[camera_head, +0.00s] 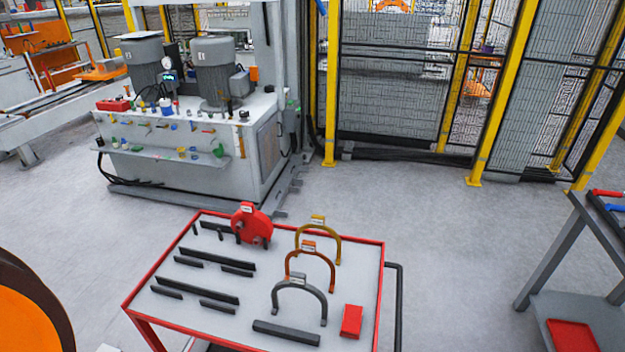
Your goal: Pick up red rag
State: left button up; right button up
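A small red folded item (351,321), which looks like the red rag, lies on the near right corner of a red-edged cart (225,308) with a light grey top. Another flat red piece (572,335) lies on the lower shelf of a grey table at the right edge; I cannot tell whether it is cloth. Neither of my grippers is in view, and nothing touches the red item on the cart.
The cart top also holds three arch-shaped gauges (300,297), a red round tool (252,224) and several dark bars (195,290). A black handle (399,300) sticks out on its right. A grey machine (190,150) and yellow-post fence (430,90) stand behind. Floor (455,250) is clear to the right.

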aim_at(353, 315)
jog(key=k+j, duration=0.15)
jog(key=k, duration=0.25)
jog(key=u, duration=1.75)
jog(key=z, duration=2.15)
jog(key=i+j+z, duration=0.85)
jog(key=j+z, duration=0.25)
